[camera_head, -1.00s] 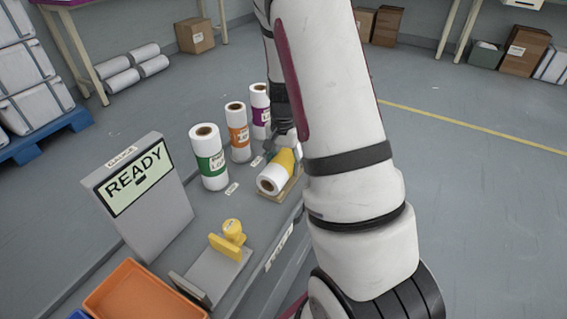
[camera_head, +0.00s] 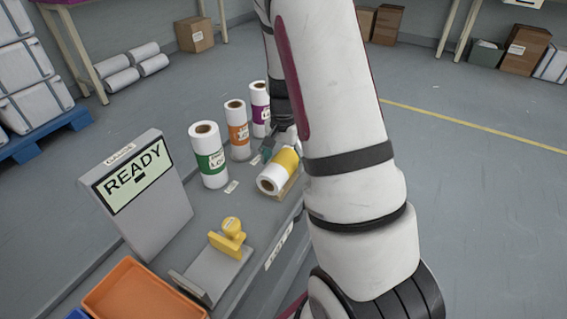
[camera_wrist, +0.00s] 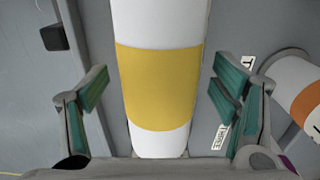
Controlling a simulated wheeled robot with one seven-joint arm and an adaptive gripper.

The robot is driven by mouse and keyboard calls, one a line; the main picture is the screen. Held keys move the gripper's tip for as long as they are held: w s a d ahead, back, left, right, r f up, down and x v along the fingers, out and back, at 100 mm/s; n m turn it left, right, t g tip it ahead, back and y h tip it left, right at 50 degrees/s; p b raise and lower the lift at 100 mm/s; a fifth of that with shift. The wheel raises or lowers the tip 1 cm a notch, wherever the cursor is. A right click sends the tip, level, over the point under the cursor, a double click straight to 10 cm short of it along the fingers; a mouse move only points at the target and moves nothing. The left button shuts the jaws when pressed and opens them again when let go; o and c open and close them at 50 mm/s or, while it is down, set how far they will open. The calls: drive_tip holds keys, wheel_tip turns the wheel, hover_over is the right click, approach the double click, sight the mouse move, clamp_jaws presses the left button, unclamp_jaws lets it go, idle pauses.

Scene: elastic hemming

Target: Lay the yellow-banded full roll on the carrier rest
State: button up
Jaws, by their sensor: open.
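The yellow-banded roll (camera_head: 279,172) is white with a wide yellow band. In the head view it lies on its side on the low tan carrier rest (camera_head: 290,188) at the table's right edge, its cored end toward the camera. My gripper (camera_head: 280,146) is at the roll's far side, partly hidden by my arm. In the wrist view the roll (camera_wrist: 158,85) runs lengthwise between the two green-padded fingers of my gripper (camera_wrist: 158,100). There is a clear gap on each side, so the fingers are open and not touching it. Most of the rest is hidden under the roll.
Upright rolls with green (camera_head: 210,163), orange (camera_head: 238,137) and purple (camera_head: 260,113) bands stand left of and behind the rest.

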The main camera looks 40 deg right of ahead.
wheel_tip(320, 180, up, 11)
drive_tip(key=shift+r, duration=0.1)
idle(0.3)
idle(0.4)
drive_tip(key=s+a+r+n+y, duration=0.1)
drive_tip(key=s+a+r+n, duration=0.2)
drive_tip(key=s+a+r, duration=0.4)
drive_tip(key=s+a+r+n, duration=0.4)
drive_tip(key=a, duration=0.5)
drive_tip(key=s+a+r+n+h, duration=0.1)
drive_tip(key=s+a+n, duration=0.2)
drive_tip(key=s, duration=0.6)
drive_tip(key=s+a+n, duration=0.3)
drive_tip(key=s+n, duration=0.1)
drive_tip(key=s, duration=0.5)
wheel_tip(320, 180, up, 32)
drive_tip(key=t+p, duration=0.4)
drive_tip(key=p, duration=2.5)
drive_tip(key=shift+d+f+p, duration=0.15)
drive_tip(key=shift+d+p, duration=0.15)
drive_tip(key=shift+p, duration=0.05)
